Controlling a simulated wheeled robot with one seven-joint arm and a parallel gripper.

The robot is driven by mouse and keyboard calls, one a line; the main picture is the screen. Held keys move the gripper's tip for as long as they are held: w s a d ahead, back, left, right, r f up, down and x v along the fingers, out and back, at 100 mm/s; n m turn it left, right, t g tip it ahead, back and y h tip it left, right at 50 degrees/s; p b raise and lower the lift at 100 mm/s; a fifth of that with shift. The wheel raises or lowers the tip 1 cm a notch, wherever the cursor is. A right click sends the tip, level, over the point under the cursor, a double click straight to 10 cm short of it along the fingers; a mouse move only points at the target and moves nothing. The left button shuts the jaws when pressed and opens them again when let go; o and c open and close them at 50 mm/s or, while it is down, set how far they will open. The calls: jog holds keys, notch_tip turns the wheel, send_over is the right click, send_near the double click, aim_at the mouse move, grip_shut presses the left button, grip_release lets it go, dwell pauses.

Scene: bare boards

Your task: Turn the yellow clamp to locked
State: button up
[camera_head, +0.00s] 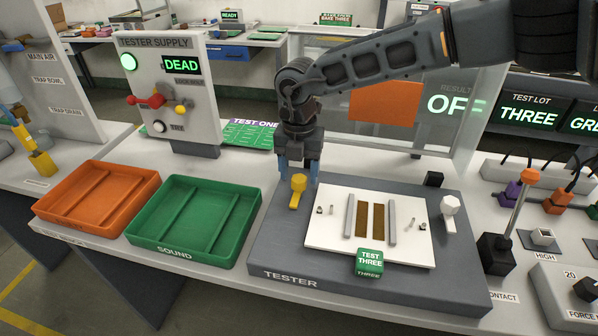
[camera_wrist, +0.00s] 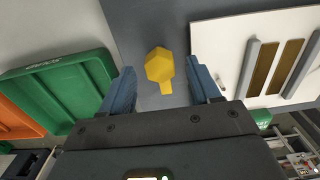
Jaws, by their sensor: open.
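The yellow clamp (camera_head: 297,190) stands at the back left of the grey tester base (camera_head: 262,250), beside the white board (camera_head: 318,240). Its knob is many-sided, and a short handle points toward the front of the base. My gripper (camera_head: 297,172) is above and just behind the clamp, pointing down. In the wrist view the yellow clamp (camera_wrist: 159,66) lies between and beyond the blue fingertips of my open gripper (camera_wrist: 160,78). The fingers appear apart from it on both sides. A white clamp (camera_head: 449,212) stands at the right of the board.
A green tray (camera_head: 190,259) marked SOUND and an orange tray (camera_head: 60,219) lie to the left. A green block (camera_head: 370,262) labelled TEST THREE sits at the board's front edge. A clear upright panel (camera_head: 340,85) stands behind the tester. The tester supply panel (camera_head: 185,100) reads DEAD.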

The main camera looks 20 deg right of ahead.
jog(key=shift+f, duration=0.8)
jog(key=shift+c, duration=0.4)
jog(key=c, duration=1)
jog(key=shift+o, duration=0.2)
